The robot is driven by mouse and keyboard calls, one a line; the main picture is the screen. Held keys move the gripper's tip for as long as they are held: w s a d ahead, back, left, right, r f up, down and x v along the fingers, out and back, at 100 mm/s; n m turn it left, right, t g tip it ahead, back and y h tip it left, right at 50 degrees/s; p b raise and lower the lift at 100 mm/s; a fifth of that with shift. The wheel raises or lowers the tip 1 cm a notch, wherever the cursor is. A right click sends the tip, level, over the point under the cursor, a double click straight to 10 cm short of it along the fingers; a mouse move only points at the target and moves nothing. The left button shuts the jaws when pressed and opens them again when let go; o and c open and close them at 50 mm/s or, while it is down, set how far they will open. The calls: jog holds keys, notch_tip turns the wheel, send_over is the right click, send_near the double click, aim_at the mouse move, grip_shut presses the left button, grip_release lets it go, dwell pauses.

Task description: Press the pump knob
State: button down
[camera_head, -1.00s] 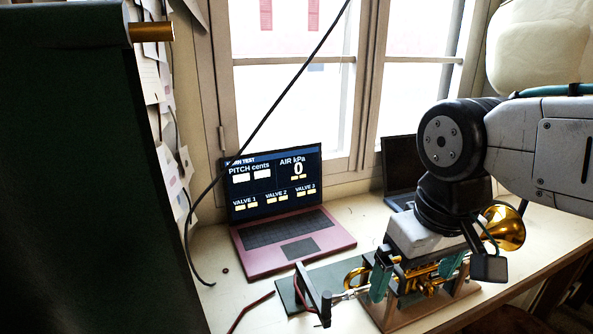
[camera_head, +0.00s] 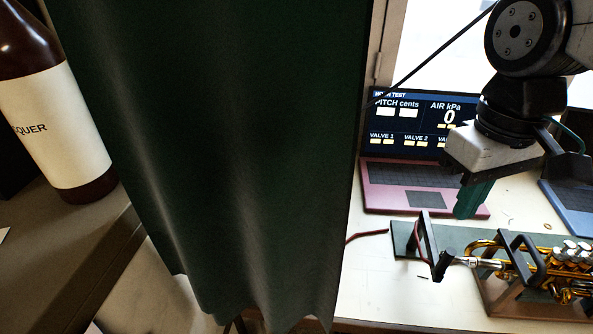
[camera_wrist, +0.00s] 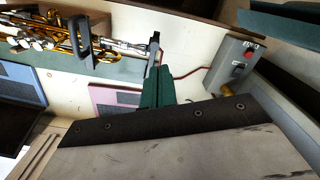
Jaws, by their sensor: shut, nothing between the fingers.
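A grey box (camera_wrist: 221,73) in the wrist view carries a small label, a dark knob (camera_wrist: 249,56) and a red part (camera_wrist: 239,69); the label is too small to read surely. A red hose (camera_wrist: 190,74) runs to this box. The box does not show in the head view. My gripper (camera_head: 470,204) has green fingers, shut and empty, pointing down above the bench in front of the pink laptop (camera_head: 381,201). In the wrist view my gripper (camera_wrist: 156,82) is left of the box and apart from it.
A dark green curtain (camera_head: 230,150) hangs across the middle of the head view, hiding the bench behind it. A brass trumpet (camera_head: 568,270) lies in a stand at the right. A brown bottle (camera_head: 58,110) stands at far left. The laptop screen (camera_head: 445,115) reads AIR 0 kPa.

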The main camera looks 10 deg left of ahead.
jog(key=w+a+r+n, duration=0.2)
jog(key=w+a+n, duration=0.1)
jog(key=a, duration=0.5)
jog(key=w+a+r+n, duration=0.2)
jog(key=a+n, duration=0.3)
jog(key=a, duration=0.4)
jog(key=w+a+r+n, duration=0.3)
jog(key=w+a+n, duration=0.1)
jog(key=a, duration=0.4)
jog(key=shift+a+n, duration=0.2)
jog(key=shift+n, duration=0.4)
jog(key=shift+f, duration=0.1)
notch_tip(320, 180, down, 14)
jog(key=shift+w, duration=0.1)
